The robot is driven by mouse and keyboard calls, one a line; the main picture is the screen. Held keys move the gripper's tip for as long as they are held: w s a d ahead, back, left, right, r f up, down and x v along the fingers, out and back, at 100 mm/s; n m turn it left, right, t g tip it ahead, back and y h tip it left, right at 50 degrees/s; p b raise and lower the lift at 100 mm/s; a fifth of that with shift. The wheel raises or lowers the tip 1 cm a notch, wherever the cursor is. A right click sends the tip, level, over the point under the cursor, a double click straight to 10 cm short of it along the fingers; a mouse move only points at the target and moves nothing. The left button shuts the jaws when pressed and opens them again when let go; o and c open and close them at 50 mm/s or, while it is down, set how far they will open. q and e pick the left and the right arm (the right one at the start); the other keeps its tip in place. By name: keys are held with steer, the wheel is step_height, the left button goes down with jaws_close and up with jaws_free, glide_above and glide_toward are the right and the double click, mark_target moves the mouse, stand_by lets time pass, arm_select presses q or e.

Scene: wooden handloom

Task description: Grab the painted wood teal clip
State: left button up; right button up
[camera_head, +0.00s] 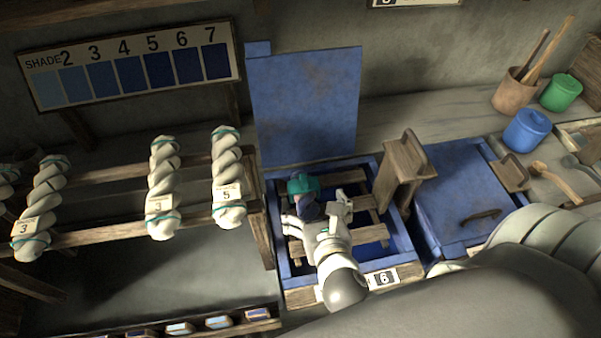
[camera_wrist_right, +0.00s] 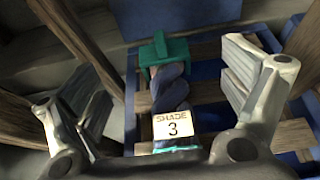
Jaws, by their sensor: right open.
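The teal clip (camera_head: 303,184) is at the top end of a dark blue twisted skein (camera_head: 308,210), over the open blue vat (camera_head: 282,268) marked 6. In the right wrist view the clip (camera_wrist_right: 163,48) sits at the far end of the skein (camera_wrist_right: 170,90), which carries a tag reading SHADE 3 (camera_wrist_right: 173,124). My right gripper (camera_head: 316,213) is open, with its fingers apart on either side of the skein. The clip lies beyond the fingers, apart from them. My left gripper is not in view.
Wooden slats (camera_head: 352,203) cross the vat, and its blue lid (camera_head: 305,105) stands raised behind. A wooden block (camera_head: 403,160) stands at the right, beside a closed blue vat (camera_head: 455,190). Pale skeins (camera_head: 228,175) hang on a rack at the left.

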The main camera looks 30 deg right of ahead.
mark_target(305, 184)
steer(key=x, duration=0.4)
steer(key=shift+w+d+f, duration=0.1)
steer(key=shift+w, duration=0.2)
steer(key=x, duration=0.4)
steer(key=shift+w+f+p, duration=0.25)
steer(key=shift+w+p, duration=0.05)
steer(key=shift+p, duration=0.05)
steer(key=shift+w+d+f, duration=0.1)
steer(key=shift+w+f, duration=0.05)
steer(key=shift+w, duration=0.2)
steer(key=shift+w+f, duration=0.1)
steer(key=shift+w, duration=0.05)
steer(key=shift+c, duration=0.9)
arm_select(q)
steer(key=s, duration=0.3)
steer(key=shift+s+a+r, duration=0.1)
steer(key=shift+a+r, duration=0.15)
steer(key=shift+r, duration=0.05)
arm_select(e)
steer(key=c, duration=0.9)
